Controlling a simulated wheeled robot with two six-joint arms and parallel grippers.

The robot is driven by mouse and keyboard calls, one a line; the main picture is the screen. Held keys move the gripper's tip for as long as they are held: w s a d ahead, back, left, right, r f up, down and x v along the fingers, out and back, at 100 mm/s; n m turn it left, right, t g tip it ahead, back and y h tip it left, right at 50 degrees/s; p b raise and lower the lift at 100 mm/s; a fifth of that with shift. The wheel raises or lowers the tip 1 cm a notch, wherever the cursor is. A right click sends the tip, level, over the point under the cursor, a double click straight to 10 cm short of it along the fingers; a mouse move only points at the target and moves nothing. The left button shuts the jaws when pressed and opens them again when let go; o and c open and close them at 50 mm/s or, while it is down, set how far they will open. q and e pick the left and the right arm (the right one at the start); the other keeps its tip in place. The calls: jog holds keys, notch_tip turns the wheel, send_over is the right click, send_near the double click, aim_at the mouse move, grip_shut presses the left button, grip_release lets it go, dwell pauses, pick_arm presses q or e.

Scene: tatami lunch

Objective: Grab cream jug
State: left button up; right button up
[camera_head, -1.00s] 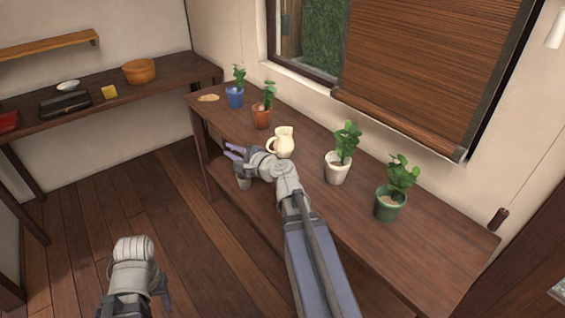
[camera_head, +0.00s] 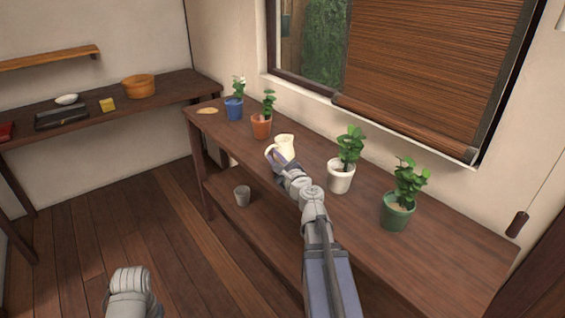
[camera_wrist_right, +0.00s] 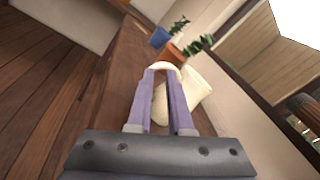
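The cream jug (camera_head: 285,144) stands upright on the long wooden table, its handle toward the left. My right gripper (camera_head: 272,156) is at the jug's near left side, by the handle. In the right wrist view, the two purple fingers (camera_wrist_right: 160,72) are parted, with table visible between them. The jug (camera_wrist_right: 182,92) shows behind and right of the right finger, and its pale handle arches at the fingertips. The finger hides part of the jug, so contact is unclear. My left arm shows at the bottom left of the head view, but its fingers do not show.
On the table, an orange pot (camera_head: 261,127) and a blue pot (camera_head: 234,110) stand beyond the jug. A white pot (camera_head: 340,180) and a green pot (camera_head: 397,215) stand to its right. A grey cup (camera_head: 242,196) is on the lower shelf.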

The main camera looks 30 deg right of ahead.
notch_tip(320, 180, down, 3)
jog(key=shift+f+b, duration=0.2)
jog(key=shift+b, duration=0.9)
jog(key=shift+w+f, duration=0.15)
jog(key=shift+w, duration=0.05)
jog(key=shift+w+r, duration=0.35)
jog(key=shift+w+f, duration=0.15)
jog(key=shift+w+d, duration=0.25)
jog(key=shift+w, duration=1.3)
jog(key=shift+w+d, duration=0.2)
jog(key=shift+w, duration=1.35)
pick_arm(q)
notch_tip(320, 180, down, 3)
jog(key=shift+f, duration=0.1)
pick_arm(e)
jog(key=shift+s, duration=0.1)
grip_shut()
